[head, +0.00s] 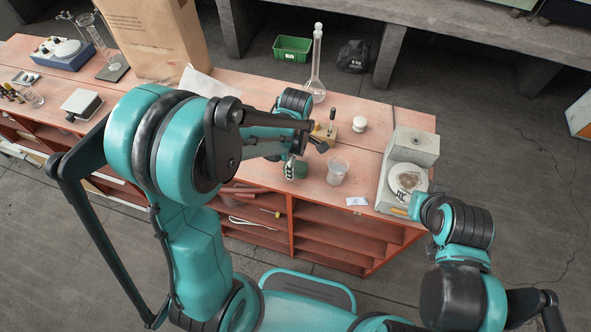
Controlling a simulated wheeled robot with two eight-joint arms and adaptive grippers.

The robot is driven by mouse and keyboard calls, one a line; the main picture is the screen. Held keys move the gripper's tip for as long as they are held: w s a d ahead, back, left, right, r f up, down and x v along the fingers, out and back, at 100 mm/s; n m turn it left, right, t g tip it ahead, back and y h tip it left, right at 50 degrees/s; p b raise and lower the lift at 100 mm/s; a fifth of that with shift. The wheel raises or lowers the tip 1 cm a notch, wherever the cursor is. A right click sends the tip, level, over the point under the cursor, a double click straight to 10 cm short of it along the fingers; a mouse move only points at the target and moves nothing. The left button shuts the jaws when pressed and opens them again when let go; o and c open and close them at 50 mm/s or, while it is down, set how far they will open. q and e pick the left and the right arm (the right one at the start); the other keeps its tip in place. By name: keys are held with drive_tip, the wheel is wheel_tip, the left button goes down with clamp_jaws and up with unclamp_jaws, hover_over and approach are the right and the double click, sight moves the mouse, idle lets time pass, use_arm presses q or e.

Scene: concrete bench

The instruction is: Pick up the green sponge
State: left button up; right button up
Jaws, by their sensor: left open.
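A small dark green block, which looks like the green sponge (300,170), lies on the reddish bench top near its front edge. My left gripper (305,157) is over the bench right at the sponge, with its fingers apart. One finger is at the sponge's left side; I cannot tell whether it touches. The gripper and wrist hide part of the sponge's surroundings.
Right of the sponge stands a clear beaker (338,171). Behind are a wooden block with a dark handle (327,130), a white round jar (360,124) and a tall glass flask (316,70). A balance (410,150) stands at the right end. A small white packet (357,201) lies at the front edge.

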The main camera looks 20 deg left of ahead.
use_arm(q)
drive_tip(key=shift+f, duration=0.55)
drive_tip(key=c, duration=0.8)
drive_tip(key=shift+r, duration=0.2)
